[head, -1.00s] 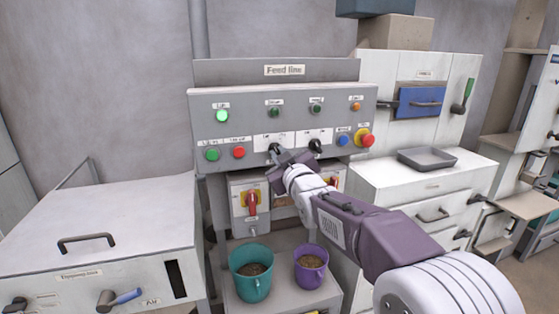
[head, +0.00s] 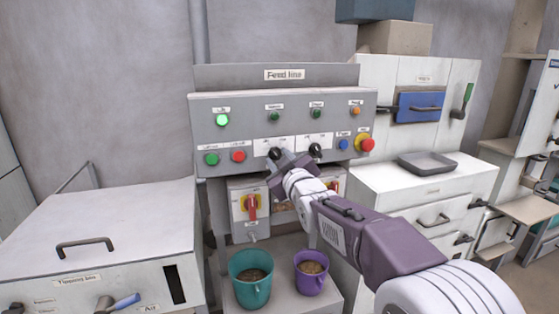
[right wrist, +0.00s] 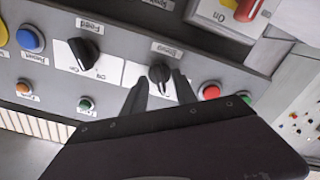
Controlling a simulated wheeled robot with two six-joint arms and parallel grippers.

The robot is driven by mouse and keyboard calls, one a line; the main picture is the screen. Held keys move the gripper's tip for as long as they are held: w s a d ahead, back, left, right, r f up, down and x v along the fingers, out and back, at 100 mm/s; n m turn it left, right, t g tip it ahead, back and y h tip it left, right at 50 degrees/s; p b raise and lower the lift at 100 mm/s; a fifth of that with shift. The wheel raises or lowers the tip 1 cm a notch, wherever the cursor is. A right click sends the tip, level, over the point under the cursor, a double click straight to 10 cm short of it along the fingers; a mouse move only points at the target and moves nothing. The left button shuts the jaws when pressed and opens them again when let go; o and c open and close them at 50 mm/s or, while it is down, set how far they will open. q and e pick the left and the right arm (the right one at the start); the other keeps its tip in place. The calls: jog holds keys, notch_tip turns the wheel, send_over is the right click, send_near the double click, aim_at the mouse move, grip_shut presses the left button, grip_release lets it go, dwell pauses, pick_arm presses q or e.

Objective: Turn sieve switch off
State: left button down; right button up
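The sieve switch (right wrist: 160,74) is a black rotary knob on a white plate with upside-down lettering in the right wrist view. In the head view it is the left black knob (head: 275,153) on the grey Feed line panel (head: 250,106). My right gripper (right wrist: 159,88) is open, with one dark fingertip on each side of the knob's lower part. A gap seems to show between the fingers and the knob; I cannot tell whether they touch. I cannot read the knob's setting for sure. My left gripper is not in view.
The black feed switch (right wrist: 84,50) is close beside the sieve switch. A red emergency button (head: 367,145) is at the panel's right end. A red-handled switch (head: 251,206) is below the panel, above a teal bucket (head: 251,288) and a purple bucket (head: 310,283).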

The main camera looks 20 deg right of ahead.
jog(key=s, duration=0.9)
jog(key=shift+d+b, duration=0.15)
jog(key=shift+b, duration=0.25)
